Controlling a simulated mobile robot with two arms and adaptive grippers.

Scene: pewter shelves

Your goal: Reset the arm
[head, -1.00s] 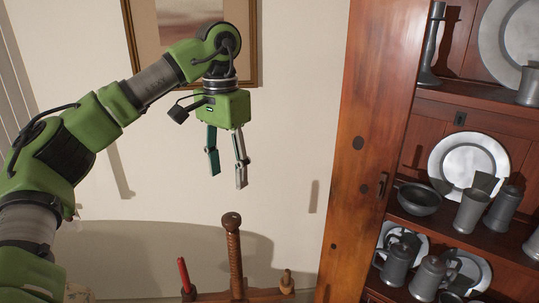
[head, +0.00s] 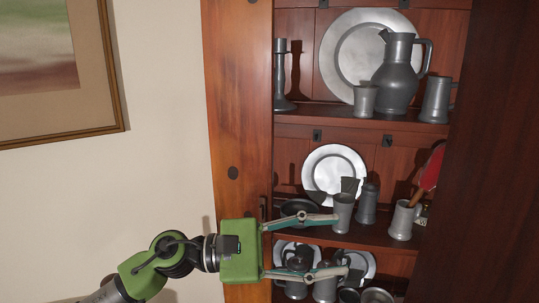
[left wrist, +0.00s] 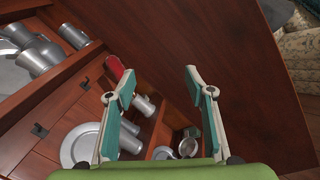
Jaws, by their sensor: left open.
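My left arm comes in from the lower left in the head view. Its green left gripper (head: 343,246) points right, in front of the lower part of the shelves. Its two fingers are spread apart with nothing between them. In the left wrist view the left gripper (left wrist: 157,84) also shows open and empty, with the shelves and a wooden panel beyond. The fingers cover part of the pewter on the middle and lower shelves in the head view. My right gripper is in neither view.
The wooden cabinet (head: 236,120) holds a large plate (head: 345,60), a pitcher (head: 397,80), a smaller plate (head: 330,165) and several cups. A red item (head: 432,168) stands in a cup at the right. A framed picture (head: 118,95) hangs on the left wall.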

